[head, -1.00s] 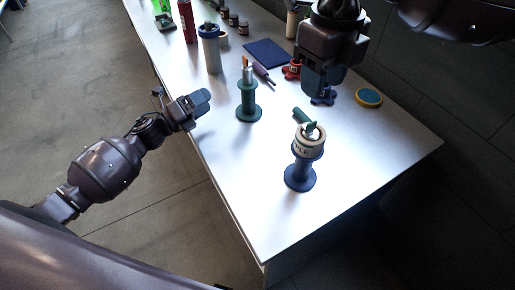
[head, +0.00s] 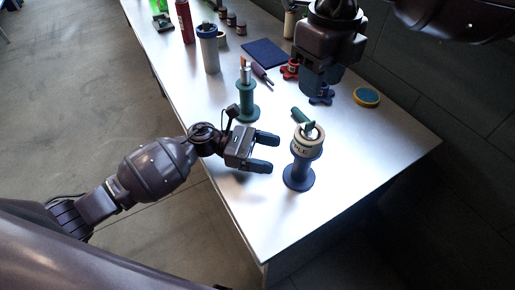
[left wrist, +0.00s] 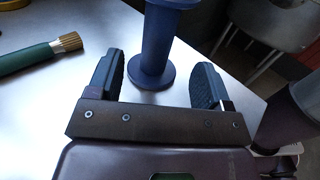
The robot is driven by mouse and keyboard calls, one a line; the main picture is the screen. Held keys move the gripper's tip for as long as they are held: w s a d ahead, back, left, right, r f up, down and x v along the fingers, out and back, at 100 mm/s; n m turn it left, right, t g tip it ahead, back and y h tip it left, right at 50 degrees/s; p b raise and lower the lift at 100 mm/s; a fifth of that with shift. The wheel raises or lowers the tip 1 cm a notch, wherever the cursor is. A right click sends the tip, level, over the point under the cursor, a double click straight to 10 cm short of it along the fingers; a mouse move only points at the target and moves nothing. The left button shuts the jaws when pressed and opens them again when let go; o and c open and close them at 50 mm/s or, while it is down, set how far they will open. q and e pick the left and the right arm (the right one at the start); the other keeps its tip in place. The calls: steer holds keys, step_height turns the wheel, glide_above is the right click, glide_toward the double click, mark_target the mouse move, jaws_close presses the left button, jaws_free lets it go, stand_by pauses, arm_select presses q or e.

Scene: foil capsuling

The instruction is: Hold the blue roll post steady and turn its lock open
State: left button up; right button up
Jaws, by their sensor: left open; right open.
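The blue roll post (head: 300,177) stands upright near the front right of the table, with a pale lettered roll (head: 306,146) on its top. A green lock handle (head: 303,117) sits at the top of the post. My left gripper (head: 273,153) is open and empty, just left of the post with its fingers pointing at it. In the left wrist view the blue post (left wrist: 156,50) stands beyond and between the two open fingers, apart from them. My right gripper (head: 318,85) hangs over the table behind the post; its fingers are partly hard to make out.
A green post (head: 247,104) stands left of the blue one, with a purple-handled tool (head: 262,73) behind it. A blue-and-white cylinder (head: 209,52), a dark blue mat (head: 265,53) and a yellow-rimmed disc (head: 366,97) are farther back. The table (head: 350,165) is clear right of the post.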

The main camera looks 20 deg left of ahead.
mark_target(301, 160)
arm_select(q)
steer(key=d, duration=0.8)
steer(key=c, duration=1.3)
stand_by(0.3)
